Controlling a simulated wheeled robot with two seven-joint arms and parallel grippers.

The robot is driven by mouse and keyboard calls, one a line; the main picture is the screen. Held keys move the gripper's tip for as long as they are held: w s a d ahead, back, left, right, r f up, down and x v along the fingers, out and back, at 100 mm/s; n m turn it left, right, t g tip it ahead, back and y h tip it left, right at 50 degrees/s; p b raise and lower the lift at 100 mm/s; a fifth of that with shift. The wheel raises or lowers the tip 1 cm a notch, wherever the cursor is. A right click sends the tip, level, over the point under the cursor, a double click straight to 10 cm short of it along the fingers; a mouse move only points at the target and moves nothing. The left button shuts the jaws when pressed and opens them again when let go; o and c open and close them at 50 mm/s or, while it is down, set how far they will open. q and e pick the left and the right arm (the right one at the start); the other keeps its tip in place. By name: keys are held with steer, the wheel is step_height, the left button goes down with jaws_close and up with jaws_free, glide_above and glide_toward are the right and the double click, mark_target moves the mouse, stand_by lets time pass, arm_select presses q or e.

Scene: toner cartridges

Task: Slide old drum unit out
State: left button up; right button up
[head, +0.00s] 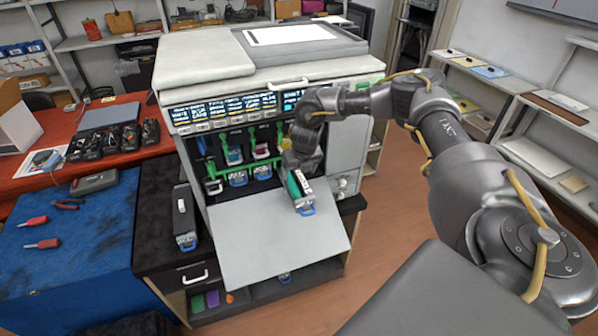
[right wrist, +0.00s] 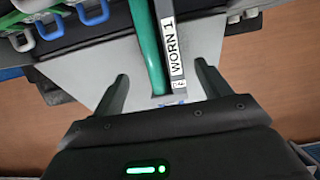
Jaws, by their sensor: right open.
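The old drum unit (head: 301,189) is a dark grey cartridge with a green side and a blue handle at its front end. It sticks out of the printer (head: 265,112) above the lowered front door (head: 275,240). In the right wrist view it carries a white "WORN 1" label (right wrist: 174,45). My right gripper (head: 299,165) is open above the unit. In the right wrist view its two fingers (right wrist: 163,78) stand apart, one on each side of the unit's front end. Contact cannot be told. My left gripper is out of view.
A similar grey unit with a blue handle (head: 184,217) lies on the black cabinet top left of the door. A blue mat (head: 70,250) with red-handled tools lies further left. The lowered door's surface is mostly clear.

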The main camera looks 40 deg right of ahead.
mark_target(297, 182)
steer(key=b+x, duration=0.6)
steer(key=x, duration=0.1)
steer(key=shift+w+f, duration=0.1)
steer(key=shift+f, duration=0.15)
steer(key=shift+w+f+b, duration=0.25)
steer(key=shift+f+b, duration=0.05)
steer(key=shift+f, duration=0.25)
steer(key=shift+c, duration=0.3)
steer(key=c, duration=1.3)
